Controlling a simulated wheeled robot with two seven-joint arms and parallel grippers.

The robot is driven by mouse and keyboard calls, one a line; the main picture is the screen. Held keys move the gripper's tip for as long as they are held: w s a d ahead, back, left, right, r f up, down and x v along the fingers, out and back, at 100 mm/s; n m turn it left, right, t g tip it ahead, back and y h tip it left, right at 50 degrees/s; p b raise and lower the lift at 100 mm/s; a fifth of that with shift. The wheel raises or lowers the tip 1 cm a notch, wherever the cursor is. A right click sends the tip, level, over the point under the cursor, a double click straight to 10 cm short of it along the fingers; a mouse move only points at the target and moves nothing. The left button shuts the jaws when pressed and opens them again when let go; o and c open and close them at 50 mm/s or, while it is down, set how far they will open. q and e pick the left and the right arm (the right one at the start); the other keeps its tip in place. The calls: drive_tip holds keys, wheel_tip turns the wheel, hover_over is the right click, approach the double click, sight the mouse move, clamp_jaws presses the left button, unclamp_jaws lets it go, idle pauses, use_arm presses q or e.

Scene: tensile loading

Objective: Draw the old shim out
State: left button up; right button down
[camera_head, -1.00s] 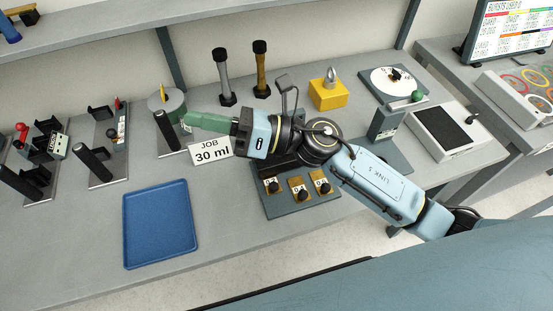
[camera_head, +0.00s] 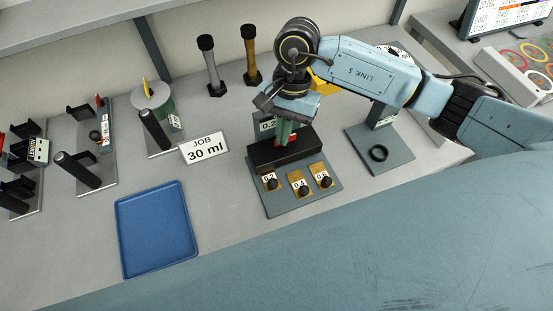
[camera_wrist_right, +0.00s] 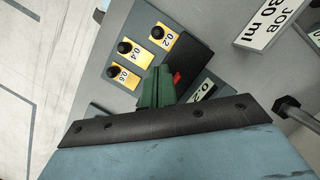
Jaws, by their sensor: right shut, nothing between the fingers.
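My right gripper (camera_head: 285,132), with green fingers, points down at the black block (camera_head: 272,158) on a dark grey base plate (camera_head: 290,208). In the right wrist view, its fingers (camera_wrist_right: 157,76) are together and empty, beside a small red piece (camera_wrist_right: 177,78) at the black block. The red piece also shows in the head view (camera_head: 276,143), partly behind the fingers; whether it is the old shim, I cannot tell. Brass shims with black knobs lie in front, marked 0.2 (camera_head: 268,183), 0.4 (camera_head: 299,189) and 0.6 (camera_head: 320,175). My left gripper is out of view.
A blue tray (camera_head: 157,262) lies left on the bench. A "JOB 30 ml" card (camera_head: 205,149) stands behind it. A stand with a black ring (camera_head: 379,154) is to the right. The bench between tray and base plate is clear.

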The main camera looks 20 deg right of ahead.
drive_tip(key=shift+s, duration=0.1)
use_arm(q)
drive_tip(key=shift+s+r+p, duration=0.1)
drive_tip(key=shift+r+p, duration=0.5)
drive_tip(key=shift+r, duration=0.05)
use_arm(e)
approach(269, 175)
drive_tip(key=s+f, duration=0.2)
drive_tip(key=f, duration=0.1)
drive_tip(key=s+f, duration=0.1)
drive_tip(key=shift+d+f, duration=0.1)
drive_tip(key=shift+f, duration=0.25)
